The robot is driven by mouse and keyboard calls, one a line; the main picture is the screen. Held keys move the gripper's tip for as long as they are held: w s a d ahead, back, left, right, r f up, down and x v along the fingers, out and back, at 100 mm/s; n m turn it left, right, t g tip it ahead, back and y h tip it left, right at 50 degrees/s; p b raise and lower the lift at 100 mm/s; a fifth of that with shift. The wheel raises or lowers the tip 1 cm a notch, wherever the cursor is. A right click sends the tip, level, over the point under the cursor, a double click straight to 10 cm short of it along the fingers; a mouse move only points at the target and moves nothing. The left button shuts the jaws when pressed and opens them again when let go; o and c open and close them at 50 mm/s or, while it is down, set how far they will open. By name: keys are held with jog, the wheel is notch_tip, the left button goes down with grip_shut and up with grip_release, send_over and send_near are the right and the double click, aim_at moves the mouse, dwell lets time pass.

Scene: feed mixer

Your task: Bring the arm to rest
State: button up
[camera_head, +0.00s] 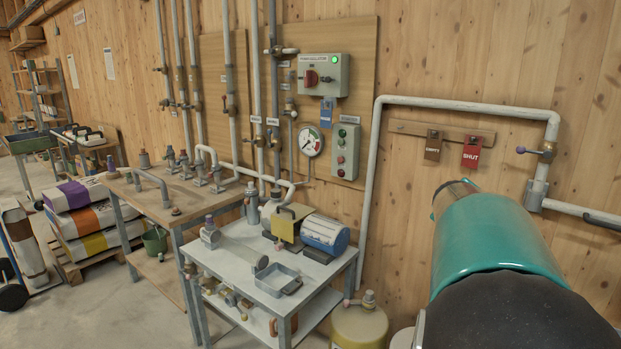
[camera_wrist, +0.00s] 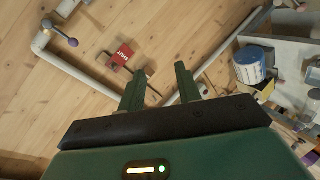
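My gripper (camera_wrist: 160,80) shows in the wrist view. Its two green fingers stand apart with nothing held between them. It points toward the wooden wall (camera_wrist: 75,95). The red SHUT tag (camera_wrist: 122,56) appears just beyond the left finger. In the head view, the teal part of my arm (camera_head: 500,240) reaches up at the lower right, in front of the wall. The gripper itself is not visible there.
A grey pipe (camera_head: 460,106) runs along the wall past the brown EMPTY tag (camera_head: 432,146). A yellow cylinder (camera_head: 359,328) stands on the floor beside the cart.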

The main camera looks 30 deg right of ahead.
jog(key=w+a+f+t+y, duration=0.1)
jog(key=w+a+f+y, duration=0.15)
jog(key=a, duration=1.25)
jog(key=w+a+f+y, duration=0.1)
jog(key=a+f+y, duration=0.15)
jog(key=a, duration=1.15)
jog(key=s+a+f+y, duration=0.2)
jog(key=s+a, duration=0.1)
jog(key=a, duration=0.4)
jog(key=s+a+f+g+y, duration=0.1)
jog(key=s+a+f+y, duration=0.1)
jog(key=a, duration=0.6)
jog(key=s+a+f+y, duration=0.2)
jog(key=s+a+f, duration=0.1)
jog(key=s+a, duration=0.3)
jog(key=shift+a+f+g+y, duration=0.3)
jog(key=shift+a+f+g, duration=0.1)
jog(key=shift+a, duration=0.7)
jog(key=shift+d, duration=0.25)
